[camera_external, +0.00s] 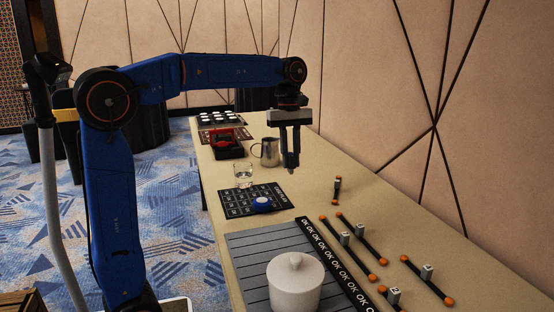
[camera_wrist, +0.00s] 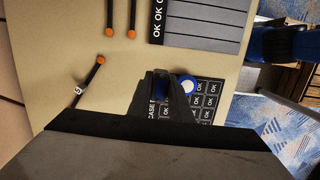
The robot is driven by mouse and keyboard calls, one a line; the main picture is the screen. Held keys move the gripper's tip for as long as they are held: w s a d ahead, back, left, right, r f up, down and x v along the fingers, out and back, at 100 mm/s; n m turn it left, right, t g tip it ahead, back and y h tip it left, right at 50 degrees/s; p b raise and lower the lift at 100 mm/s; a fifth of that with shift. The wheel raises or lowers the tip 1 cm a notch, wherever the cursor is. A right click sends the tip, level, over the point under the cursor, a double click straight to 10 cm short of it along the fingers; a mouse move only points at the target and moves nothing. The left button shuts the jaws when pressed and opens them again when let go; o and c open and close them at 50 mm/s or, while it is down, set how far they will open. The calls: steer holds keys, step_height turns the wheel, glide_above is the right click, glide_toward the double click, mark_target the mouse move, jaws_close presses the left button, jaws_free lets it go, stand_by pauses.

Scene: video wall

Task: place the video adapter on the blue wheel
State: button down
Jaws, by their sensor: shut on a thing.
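My gripper (camera_external: 291,166) is in the air over the table, beyond and a little right of the blue wheel in the outside view. Its dark fingers also show in the wrist view (camera_wrist: 168,88). It is shut on a small dark thing, apparently the video adapter, which barely stands out from the fingers. The blue wheel (camera_external: 262,204) has a pale centre and lies on a black mat with white lettering (camera_external: 233,206). In the wrist view the blue wheel (camera_wrist: 189,87) shows just right of the fingers, partly hidden by them.
A metal pitcher (camera_external: 268,152) and a clear glass (camera_external: 243,176) stand near the gripper. A white lidded pot (camera_external: 295,284) stands on a grey slatted board (camera_external: 248,262) in front. Several black bars with orange ends lie at right.

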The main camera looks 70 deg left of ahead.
glide_above(263, 201)
steer(key=shift+a+f, duration=0.2)
steer(key=shift+f, duration=2.3)
steer(key=shift+a+f, duration=0.2)
steer(key=shift+f, duration=2.3)
steer(key=shift+f, duration=0.15)
steer(key=c, duration=1.6)
jaws_free()
steer(key=r, duration=0.4)
steer(key=a+r, duration=0.1)
steer(key=r, duration=0.7)
steer(key=shift+a+r, duration=0.1)
steer(key=shift+a, duration=0.3)
